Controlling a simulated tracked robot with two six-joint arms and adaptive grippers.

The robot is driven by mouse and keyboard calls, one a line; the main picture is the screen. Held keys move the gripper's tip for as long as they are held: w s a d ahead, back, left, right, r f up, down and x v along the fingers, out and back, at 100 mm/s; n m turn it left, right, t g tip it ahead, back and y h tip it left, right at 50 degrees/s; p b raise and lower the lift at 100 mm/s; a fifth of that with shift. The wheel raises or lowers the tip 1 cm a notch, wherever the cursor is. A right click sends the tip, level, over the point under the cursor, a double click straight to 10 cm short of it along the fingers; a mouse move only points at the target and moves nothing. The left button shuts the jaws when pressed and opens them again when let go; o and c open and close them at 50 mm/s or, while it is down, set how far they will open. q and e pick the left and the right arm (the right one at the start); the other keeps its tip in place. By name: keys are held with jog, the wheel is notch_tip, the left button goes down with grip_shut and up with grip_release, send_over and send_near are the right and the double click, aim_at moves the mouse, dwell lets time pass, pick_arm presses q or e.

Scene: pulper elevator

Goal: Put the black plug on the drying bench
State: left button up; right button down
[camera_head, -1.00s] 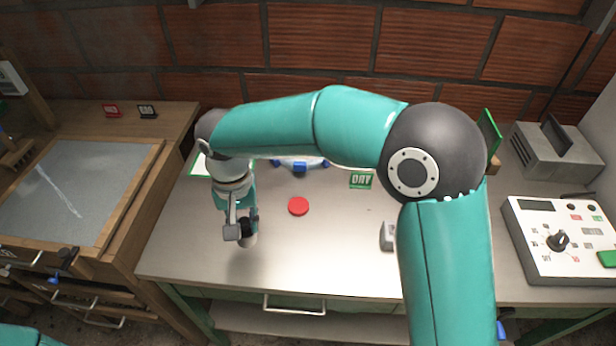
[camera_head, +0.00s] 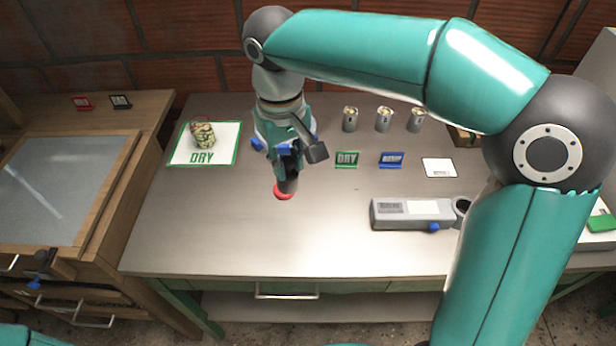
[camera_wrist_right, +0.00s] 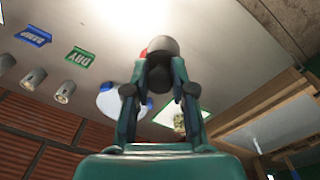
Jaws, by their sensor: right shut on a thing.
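My right gripper (camera_head: 286,165) is shut on a dark, short cylindrical piece (camera_head: 288,186), which looks like the black plug. In the right wrist view the piece (camera_wrist_right: 163,46) sticks out between the fingertips and has a pale grey end. In the head view it is over a red disc (camera_head: 282,195) on the metal table. I cannot tell whether they touch. A wooden bench (camera_head: 150,113) with a grey mesh panel (camera_head: 65,185), which looks like the drying bench, stands at the left. My left gripper is not in view.
On the metal table (camera_head: 230,235) are a white mat marked DRY (camera_head: 223,157) with a patterned bundle, several metal cans (camera_head: 383,120), and a grey device (camera_head: 412,213). Red (camera_head: 82,102) and black (camera_head: 120,101) cards stand on the wooden bench. The table's front left is clear.

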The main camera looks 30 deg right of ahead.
jog(key=s+d+r+n, duration=0.2)
jog(key=s+d+r, duration=0.1)
jog(key=s+d, duration=0.25)
jog(key=f, duration=0.6)
jog(key=f+b, duration=0.1)
jog(key=f, duration=0.5)
jog(key=f+b, duration=0.1)
jog(key=f, duration=0.6)
jog(key=shift+w+d, duration=0.15)
jog(key=shift+w, duration=0.25)
jog(key=shift+f, duration=0.1)
jog(key=shift+f+b, duration=0.15)
jog(key=shift+b, duration=0.2)
jog(key=c, duration=1)
grip_release()
jog(key=shift+r, duration=0.2)
